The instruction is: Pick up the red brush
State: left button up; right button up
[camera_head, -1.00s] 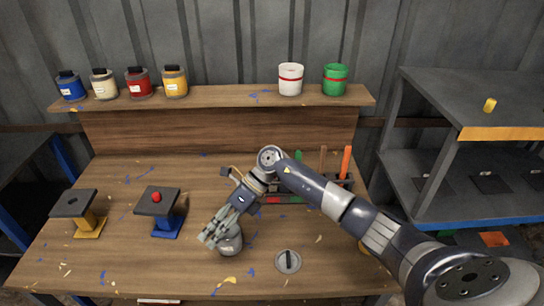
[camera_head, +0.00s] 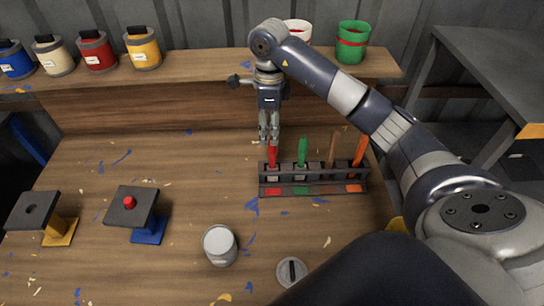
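The red brush (camera_head: 272,158) stands upright in the leftmost slot of a dark brush rack (camera_head: 315,188) on the workbench. My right gripper (camera_head: 269,141) points down directly over the red brush, its fingertips at the top of the handle. Whether the fingers touch the handle, and how far apart they are, is not clear. A green brush (camera_head: 302,152), a brown brush (camera_head: 331,150) and an orange brush (camera_head: 359,150) stand in the same rack to the right. My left gripper is not in view.
A grey can (camera_head: 220,246) and a round lid (camera_head: 292,272) are on the bench (camera_head: 180,180) in front. A blue stand with a red knob (camera_head: 130,202) and a yellow stand (camera_head: 58,228) are at left. Paint pots (camera_head: 142,48) line the back shelf.

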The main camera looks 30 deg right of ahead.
aim_at(272, 157)
jog(key=shift+d+f+b, duration=0.15)
jog(key=shift+f+b, duration=0.25)
jog(key=shift+b, duration=0.05)
jog(key=shift+f, duration=0.2)
jog(key=shift+d+f, duration=0.15)
notch_tip(272, 157, down, 5)
jog(key=shift+f+p, duration=0.1)
jog(key=shift+p, duration=0.35)
jog(key=shift+s+d+f+p, duration=0.1)
jog(key=shift+f+p, duration=0.35)
jog(key=shift+f, duration=0.1)
notch_tip(272, 157, down, 4)
jog(key=shift+s+d+r+p, duration=0.15)
jog(key=shift+r+p, duration=0.1)
jog(key=shift+p, duration=0.5)
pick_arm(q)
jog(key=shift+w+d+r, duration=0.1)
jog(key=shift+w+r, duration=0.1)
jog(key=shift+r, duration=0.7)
pick_arm(e)
jog(key=shift+f, duration=0.4)
jog(key=shift+c, duration=0.5)
grip_shut()
